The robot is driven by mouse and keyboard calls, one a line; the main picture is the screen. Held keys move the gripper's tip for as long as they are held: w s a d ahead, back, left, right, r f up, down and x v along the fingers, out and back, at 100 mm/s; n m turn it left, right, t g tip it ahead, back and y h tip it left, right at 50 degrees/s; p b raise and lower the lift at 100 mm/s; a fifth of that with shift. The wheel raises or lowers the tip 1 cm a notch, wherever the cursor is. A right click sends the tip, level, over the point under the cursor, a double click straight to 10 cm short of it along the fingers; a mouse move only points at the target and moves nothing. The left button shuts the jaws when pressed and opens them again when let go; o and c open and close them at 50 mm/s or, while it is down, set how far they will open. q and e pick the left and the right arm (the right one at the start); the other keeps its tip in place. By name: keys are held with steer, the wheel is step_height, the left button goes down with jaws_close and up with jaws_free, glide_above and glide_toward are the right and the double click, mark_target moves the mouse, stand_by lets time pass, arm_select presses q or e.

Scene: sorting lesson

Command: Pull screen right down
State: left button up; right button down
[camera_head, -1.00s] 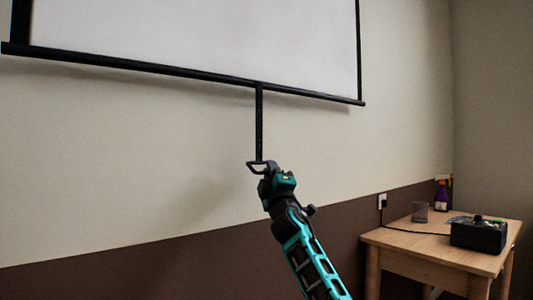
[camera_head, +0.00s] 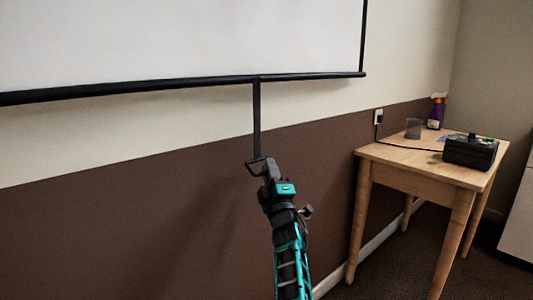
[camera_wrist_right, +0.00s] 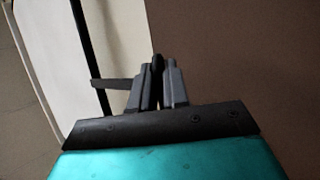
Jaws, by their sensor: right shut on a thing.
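The white projection screen (camera_head: 190,38) hangs on the wall in the head view, with a black bar (camera_head: 180,87) along its lower edge. A black pull strap (camera_head: 257,118) hangs straight down from the bar and ends in a dark handle loop (camera_head: 251,165). My right gripper (camera_head: 266,168) is at the loop and shut on it. In the right wrist view, the fingers of my right gripper (camera_wrist_right: 158,85) are close together around a dark piece of the handle. The screen (camera_wrist_right: 62,50) also shows at the left there. My left gripper is not in view.
A wooden table (camera_head: 405,160) stands to the right by the wall. On it are a black box-like device (camera_head: 470,151), a grey cup (camera_head: 413,128) and a purple spray bottle (camera_head: 435,115). A cable runs from a wall socket (camera_head: 378,117). The wall below the screen is clear.

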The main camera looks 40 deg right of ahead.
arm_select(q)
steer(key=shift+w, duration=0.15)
arm_select(e)
steer(key=shift+f, duration=0.5)
steer(key=c, duration=1.2)
jaws_free()
steer(key=shift+w, duration=0.1)
